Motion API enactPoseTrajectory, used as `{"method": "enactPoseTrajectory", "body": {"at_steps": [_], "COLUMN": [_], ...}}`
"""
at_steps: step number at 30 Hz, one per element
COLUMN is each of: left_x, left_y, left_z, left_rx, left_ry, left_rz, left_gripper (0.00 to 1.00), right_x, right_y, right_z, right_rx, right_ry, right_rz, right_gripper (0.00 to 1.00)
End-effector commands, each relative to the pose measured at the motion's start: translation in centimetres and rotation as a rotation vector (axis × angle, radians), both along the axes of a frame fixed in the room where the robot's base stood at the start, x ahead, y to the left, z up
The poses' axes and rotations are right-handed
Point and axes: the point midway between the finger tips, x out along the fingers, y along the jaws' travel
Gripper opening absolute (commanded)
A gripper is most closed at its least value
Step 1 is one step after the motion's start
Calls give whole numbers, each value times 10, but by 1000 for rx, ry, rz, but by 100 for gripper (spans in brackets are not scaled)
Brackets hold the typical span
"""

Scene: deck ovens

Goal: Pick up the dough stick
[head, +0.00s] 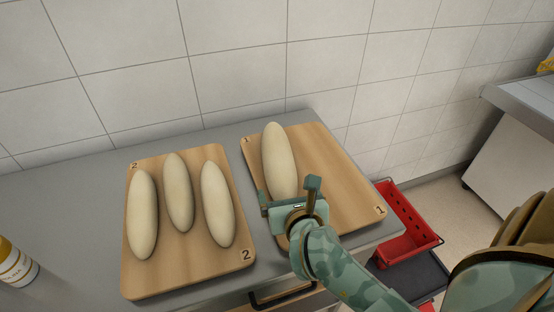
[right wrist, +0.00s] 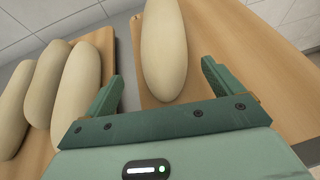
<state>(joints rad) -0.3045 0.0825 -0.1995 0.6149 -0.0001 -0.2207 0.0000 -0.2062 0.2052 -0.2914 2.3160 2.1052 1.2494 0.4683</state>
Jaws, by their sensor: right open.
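One pale dough stick (head: 279,160) lies lengthwise on the left part of the wooden board marked 1 (head: 335,170). Three more dough sticks (head: 178,192) lie side by side on the board marked 2 (head: 180,272) to the left. My right gripper (head: 289,188) is open over the near end of the single stick and hides that end in the head view. In the right wrist view, the single stick (right wrist: 164,50) lies ahead of and between the two spread fingers (right wrist: 160,85), with nothing held. My left gripper is not in view.
The boards rest on a grey counter (head: 70,205) against a white tiled wall. A bottle (head: 15,265) stands at the left edge. A red crate (head: 408,225) sits lower, right of the counter. The right part of board 1 is bare.

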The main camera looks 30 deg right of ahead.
Motion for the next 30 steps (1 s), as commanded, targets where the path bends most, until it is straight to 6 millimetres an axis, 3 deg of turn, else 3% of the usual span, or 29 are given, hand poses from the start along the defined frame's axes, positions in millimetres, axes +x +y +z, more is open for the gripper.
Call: {"method": "enactPoseTrajectory", "body": {"at_steps": [15,23,24,30], "left_x": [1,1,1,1], "left_y": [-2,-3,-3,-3], "left_z": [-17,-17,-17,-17], "left_rx": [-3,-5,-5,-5], "left_ry": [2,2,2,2], "left_rz": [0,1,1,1], "left_gripper": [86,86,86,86], "right_x": [54,58,58,58], "right_y": [-28,-30,-30,-30], "right_z": [-26,-26,-26,-26], "right_rx": [-2,-2,-2,-2], "right_ry": [1,0,0,0], "right_rz": [0,1,1,0], "right_gripper": [92,92,89,35]}}
